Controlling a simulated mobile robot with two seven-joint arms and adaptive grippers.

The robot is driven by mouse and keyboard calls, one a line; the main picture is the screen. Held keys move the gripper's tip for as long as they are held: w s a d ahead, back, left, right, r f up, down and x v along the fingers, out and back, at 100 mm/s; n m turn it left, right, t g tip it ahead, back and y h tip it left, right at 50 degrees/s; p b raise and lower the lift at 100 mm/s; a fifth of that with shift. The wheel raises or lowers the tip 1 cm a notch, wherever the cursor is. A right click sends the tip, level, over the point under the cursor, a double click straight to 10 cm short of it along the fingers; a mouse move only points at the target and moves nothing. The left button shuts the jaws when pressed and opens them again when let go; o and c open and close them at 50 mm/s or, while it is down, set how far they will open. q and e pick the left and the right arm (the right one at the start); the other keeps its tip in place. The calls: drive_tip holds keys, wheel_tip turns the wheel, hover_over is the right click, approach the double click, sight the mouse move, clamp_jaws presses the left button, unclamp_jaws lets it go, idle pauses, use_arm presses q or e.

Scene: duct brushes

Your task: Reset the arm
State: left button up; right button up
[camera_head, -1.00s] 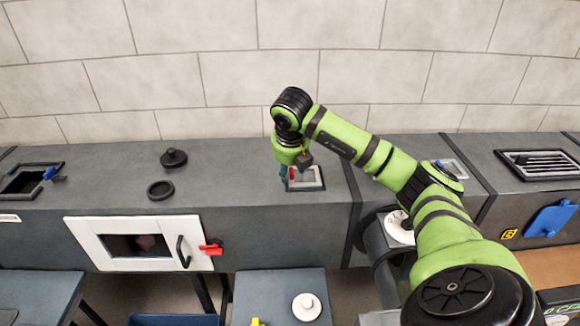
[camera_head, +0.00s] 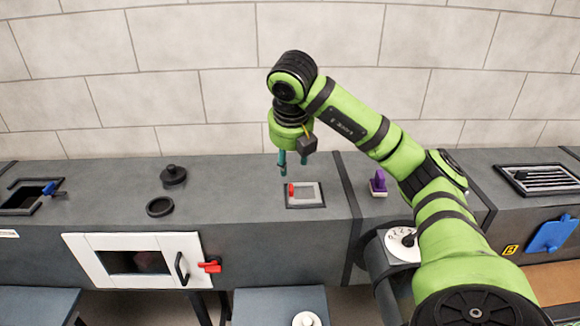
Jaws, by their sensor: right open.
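My right arm is green with black bands and comes in from the lower right. Its gripper (camera_head: 292,168) points down with teal fingers apart, open and empty. It hangs above the duct top, over and slightly behind a small framed hatch (camera_head: 312,195). A red piece (camera_head: 291,190) shows at the left side of that hatch. The fingertips are clear of it. My left gripper is not in view.
The grey duct (camera_head: 250,190) runs across the view before a block wall. On it are a black knobbed lid (camera_head: 173,176), a black ring (camera_head: 160,207), an open port (camera_head: 22,198), a purple piece (camera_head: 378,184) and a slatted vent (camera_head: 540,180). A white door (camera_head: 183,242) is on the front.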

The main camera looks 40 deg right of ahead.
drive_tip(key=shift+s+r, duration=0.15)
drive_tip(key=shift+r, duration=0.1)
